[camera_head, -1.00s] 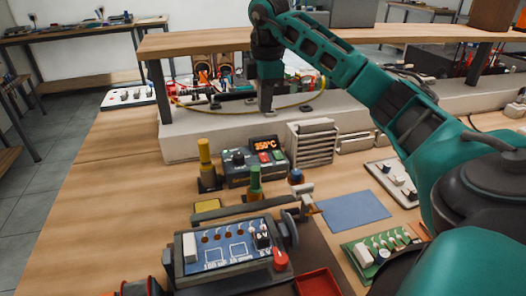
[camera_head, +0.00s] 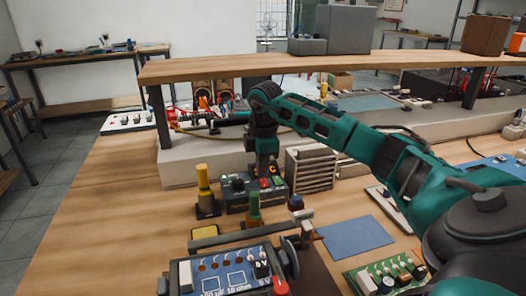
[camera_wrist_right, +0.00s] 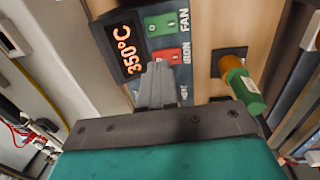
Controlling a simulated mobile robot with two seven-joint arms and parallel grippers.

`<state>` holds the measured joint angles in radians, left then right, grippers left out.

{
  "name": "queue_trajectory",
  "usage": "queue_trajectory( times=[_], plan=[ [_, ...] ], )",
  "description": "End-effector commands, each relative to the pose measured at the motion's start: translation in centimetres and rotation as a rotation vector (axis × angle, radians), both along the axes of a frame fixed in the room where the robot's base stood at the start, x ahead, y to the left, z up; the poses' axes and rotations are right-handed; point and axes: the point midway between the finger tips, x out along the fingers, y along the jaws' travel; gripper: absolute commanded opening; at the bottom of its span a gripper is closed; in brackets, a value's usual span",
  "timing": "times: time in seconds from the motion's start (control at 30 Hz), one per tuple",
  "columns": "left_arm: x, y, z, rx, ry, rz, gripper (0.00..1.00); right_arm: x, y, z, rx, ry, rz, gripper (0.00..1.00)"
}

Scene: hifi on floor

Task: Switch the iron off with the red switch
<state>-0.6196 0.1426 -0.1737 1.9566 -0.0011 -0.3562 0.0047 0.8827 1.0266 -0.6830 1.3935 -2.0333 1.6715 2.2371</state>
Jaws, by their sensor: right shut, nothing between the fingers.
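The soldering station (camera_head: 237,190) is a dark box on the bench. Its orange display (camera_wrist_right: 128,50) reads 350°C in the wrist view. The red switch (camera_wrist_right: 167,56), labelled IRON, sits on its face beside the green FAN switch (camera_wrist_right: 160,26). The red switch also shows in the head view (camera_head: 264,183). My right gripper (camera_head: 267,168) is over the station and hides the display in the head view. In the wrist view its shut, empty fingers (camera_wrist_right: 156,72) overlap the edge of the red switch; I cannot tell if they touch. My left gripper is not in view.
A yellow-topped post (camera_head: 204,185) and a green post (camera_head: 253,208) stand close to the station. A grey slatted stack (camera_head: 311,170) is to its right. The wooden shelf (camera_head: 210,69) runs above and behind. A blue circuit board (camera_head: 225,268) is in front.

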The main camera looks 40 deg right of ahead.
Motion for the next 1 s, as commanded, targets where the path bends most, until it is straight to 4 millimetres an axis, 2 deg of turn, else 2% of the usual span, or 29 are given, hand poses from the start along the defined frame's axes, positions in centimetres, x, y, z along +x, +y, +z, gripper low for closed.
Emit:
queue_trajectory(
  times=[0.1,0.2,0.7,1.0],
  plan=[
    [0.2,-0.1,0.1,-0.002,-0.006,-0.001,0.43,0.1,-0.1,-1.3,0.000,0.001,0.000,0.00],
    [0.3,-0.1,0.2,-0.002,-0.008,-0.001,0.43,0.2,-0.1,-1.7,-0.001,-0.001,0.001,0.00],
    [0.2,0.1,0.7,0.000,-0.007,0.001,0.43,0.4,-0.2,-2.4,0.001,0.002,-0.001,0.00],
    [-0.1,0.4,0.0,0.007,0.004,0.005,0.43,0.2,-0.1,-2.6,0.000,0.005,0.001,0.00]
  ],
)
